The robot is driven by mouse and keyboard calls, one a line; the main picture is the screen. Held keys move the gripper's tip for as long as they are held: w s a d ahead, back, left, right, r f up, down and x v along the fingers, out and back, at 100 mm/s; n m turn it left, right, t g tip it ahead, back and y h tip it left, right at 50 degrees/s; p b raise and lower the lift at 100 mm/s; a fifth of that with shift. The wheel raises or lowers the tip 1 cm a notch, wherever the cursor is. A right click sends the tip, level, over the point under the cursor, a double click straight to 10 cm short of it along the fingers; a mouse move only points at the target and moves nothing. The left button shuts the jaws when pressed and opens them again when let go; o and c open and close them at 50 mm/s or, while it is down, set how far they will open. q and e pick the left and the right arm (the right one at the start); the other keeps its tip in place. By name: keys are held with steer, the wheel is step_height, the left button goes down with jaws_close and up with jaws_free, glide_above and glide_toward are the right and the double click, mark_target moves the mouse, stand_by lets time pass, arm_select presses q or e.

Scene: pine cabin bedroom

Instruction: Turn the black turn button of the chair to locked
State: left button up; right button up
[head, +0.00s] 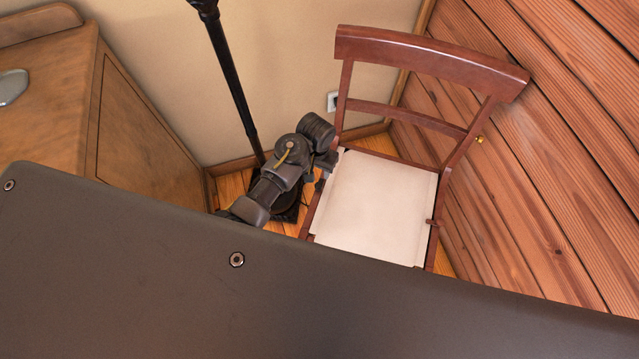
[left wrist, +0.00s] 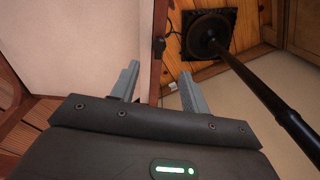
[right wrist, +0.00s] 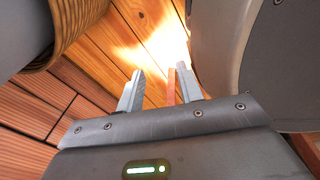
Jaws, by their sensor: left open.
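The wooden chair (head: 432,52) stands by the corner with a pale seat panel (head: 375,205). The black turn button (left wrist: 159,46) shows in the left wrist view on the chair's side rail, beside the pale seat panel (left wrist: 90,40). In the head view I cannot make it out near my arm. My left gripper (head: 322,172) is at the chair's left side. In its wrist view the left gripper (left wrist: 158,76) is open and empty, its fingertips short of the button. A small reddish-brown piece (head: 432,222) sits on the right rail. My right gripper (right wrist: 158,88) is open.
A black pole (head: 232,80) on a dark base (left wrist: 208,34) stands left of the chair. A wooden cabinet (head: 60,100) is at the left. A plank wall (head: 540,170) is close on the right. A dark panel (head: 300,300) covers the front of the head view.

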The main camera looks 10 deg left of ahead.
mark_target(319, 185)
arm_select(q)
step_height(319, 185, down, 9)
steer(key=shift+w+d+f+b, duration=0.1)
steer(key=shift+d+f+b, duration=0.1)
steer(key=shift+b, duration=1.05)
steer(key=shift+f, duration=0.55)
arm_select(e)
steer(key=shift+w+d+f, duration=0.2)
steer(key=shift+w+f, duration=0.3)
steer(key=shift+w, duration=0.1)
steer(key=shift+w+d+f, duration=0.15)
steer(key=shift+w+f, duration=0.35)
steer(key=shift+w, duration=0.1)
arm_select(q)
steer(key=c, duration=1)
arm_select(e)
steer(key=shift+w+r, duration=0.1)
